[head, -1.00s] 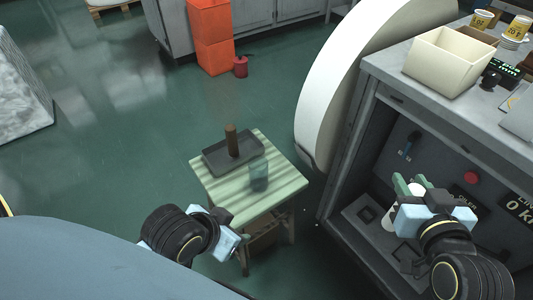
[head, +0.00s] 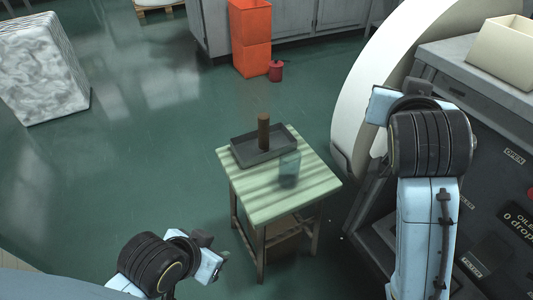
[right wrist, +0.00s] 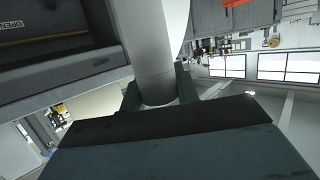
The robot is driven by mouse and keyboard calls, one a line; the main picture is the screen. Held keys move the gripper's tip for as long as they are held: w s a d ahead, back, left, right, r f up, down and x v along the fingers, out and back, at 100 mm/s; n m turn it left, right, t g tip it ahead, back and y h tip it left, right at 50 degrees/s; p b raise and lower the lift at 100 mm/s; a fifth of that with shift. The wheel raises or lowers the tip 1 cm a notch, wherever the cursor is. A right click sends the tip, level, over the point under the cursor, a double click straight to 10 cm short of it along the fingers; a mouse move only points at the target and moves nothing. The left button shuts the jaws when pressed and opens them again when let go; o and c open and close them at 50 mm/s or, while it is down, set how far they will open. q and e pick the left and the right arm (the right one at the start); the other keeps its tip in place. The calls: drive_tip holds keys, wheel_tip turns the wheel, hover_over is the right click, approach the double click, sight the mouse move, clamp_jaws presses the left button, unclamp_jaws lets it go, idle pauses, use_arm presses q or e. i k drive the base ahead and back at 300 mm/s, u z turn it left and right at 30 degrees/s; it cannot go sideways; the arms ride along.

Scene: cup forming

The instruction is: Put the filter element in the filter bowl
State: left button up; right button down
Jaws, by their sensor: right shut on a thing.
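A brown upright cylinder (head: 264,131) stands in a dark shallow tray (head: 243,160) on a small table. A clear bluish cup (head: 289,165), which looks like the filter bowl, stands beside the tray. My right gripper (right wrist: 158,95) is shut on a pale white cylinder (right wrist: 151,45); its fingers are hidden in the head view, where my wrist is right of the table. I cannot tell whether the brown or the white cylinder is the filter element. My left gripper (head: 217,262) is low, left of the table; its jaw opening is unclear.
The striped green table (head: 265,207) has free room in front. A grey machine (head: 440,60) with a large white disc (head: 368,85) stands at right, and a cream box (head: 500,52) sits on it.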

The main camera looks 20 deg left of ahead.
sight(288, 181)
drive_tip(key=u, duration=2.45)
drive_tip(key=i, duration=1.75)
drive_tip(key=z, duration=3.35)
